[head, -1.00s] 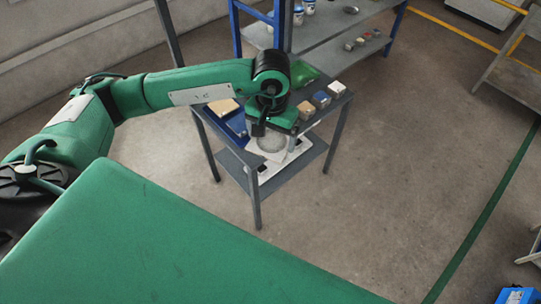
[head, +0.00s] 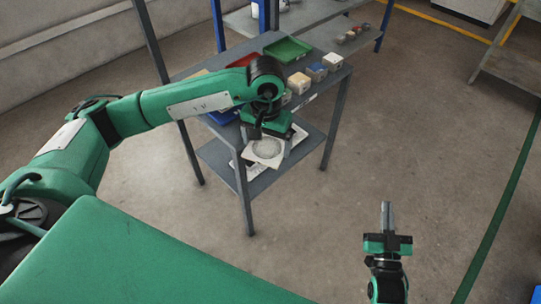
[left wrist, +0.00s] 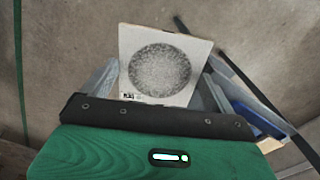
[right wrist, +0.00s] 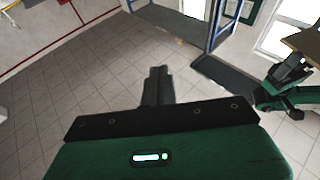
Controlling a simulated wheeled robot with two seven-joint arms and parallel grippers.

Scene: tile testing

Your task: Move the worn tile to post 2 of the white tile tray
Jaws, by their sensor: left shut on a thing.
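The worn tile (head: 267,152) is a pale square with a round grey worn patch. It also shows in the left wrist view (left wrist: 160,72). My left gripper (head: 266,139) is shut on it, a finger at each side, and holds it beside the grey table. The white tile tray (head: 301,134) shows in part on the lower shelf, behind and below the tile. Its posts are hidden. My right gripper (head: 388,214) is shut and empty, away over open floor. Its fingers are together in the right wrist view (right wrist: 158,84).
The grey table's top carries a green tray (head: 288,50), a red tray (head: 243,60), a blue tray (head: 222,117) and several small boxes (head: 299,82) near its edge. A table leg (head: 242,195) stands left of the tile. The floor to the right is clear.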

